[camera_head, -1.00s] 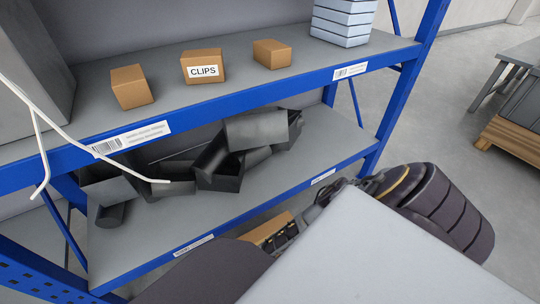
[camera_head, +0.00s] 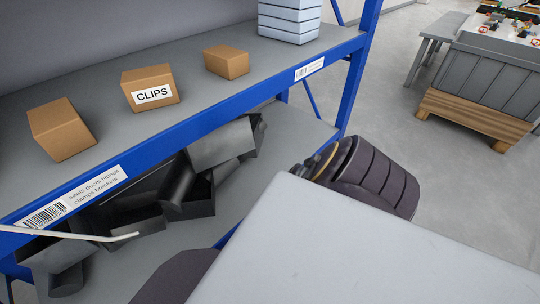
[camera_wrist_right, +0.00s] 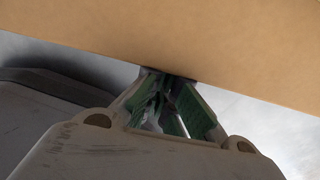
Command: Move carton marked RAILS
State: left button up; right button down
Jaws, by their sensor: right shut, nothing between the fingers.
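No carton with a readable RAILS mark shows. On the upper shelf (camera_head: 190,108) in the head view stand a carton marked CLIPS (camera_head: 150,88), a plain carton (camera_head: 60,128) to its left and a smaller plain carton (camera_head: 227,60) to its right. In the right wrist view a plain cardboard surface (camera_wrist_right: 200,35) fills the top, with no mark visible on it. My right gripper (camera_wrist_right: 170,85) is shut and empty, its green fingers just at the lower edge of that surface; I cannot tell whether they touch. My left gripper is not in view.
Dark metal parts (camera_head: 190,180) lie heaped on the lower shelf. Light blue boxes (camera_head: 290,20) are stacked at the upper shelf's far end. A blue upright (camera_head: 360,70) bounds the rack. A grey crate on a wooden pallet (camera_head: 475,115) stands right; floor between is clear.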

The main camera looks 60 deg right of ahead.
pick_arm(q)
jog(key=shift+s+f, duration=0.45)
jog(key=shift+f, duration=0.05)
pick_arm(e)
jog(key=shift+w+d, duration=0.15)
jog(key=shift+w, duration=0.25)
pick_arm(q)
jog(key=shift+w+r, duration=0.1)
pick_arm(e)
jog(key=shift+s, duration=0.15)
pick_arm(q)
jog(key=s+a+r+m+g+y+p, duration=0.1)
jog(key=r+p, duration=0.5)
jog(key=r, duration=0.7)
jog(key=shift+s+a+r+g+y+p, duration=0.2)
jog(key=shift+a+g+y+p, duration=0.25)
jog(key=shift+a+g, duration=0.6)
pick_arm(e)
jog(key=s+r, duration=0.3)
jog(key=r, duration=0.7)
jog(key=shift+s+a, duration=0.3)
jog(key=shift+a, duration=0.15)
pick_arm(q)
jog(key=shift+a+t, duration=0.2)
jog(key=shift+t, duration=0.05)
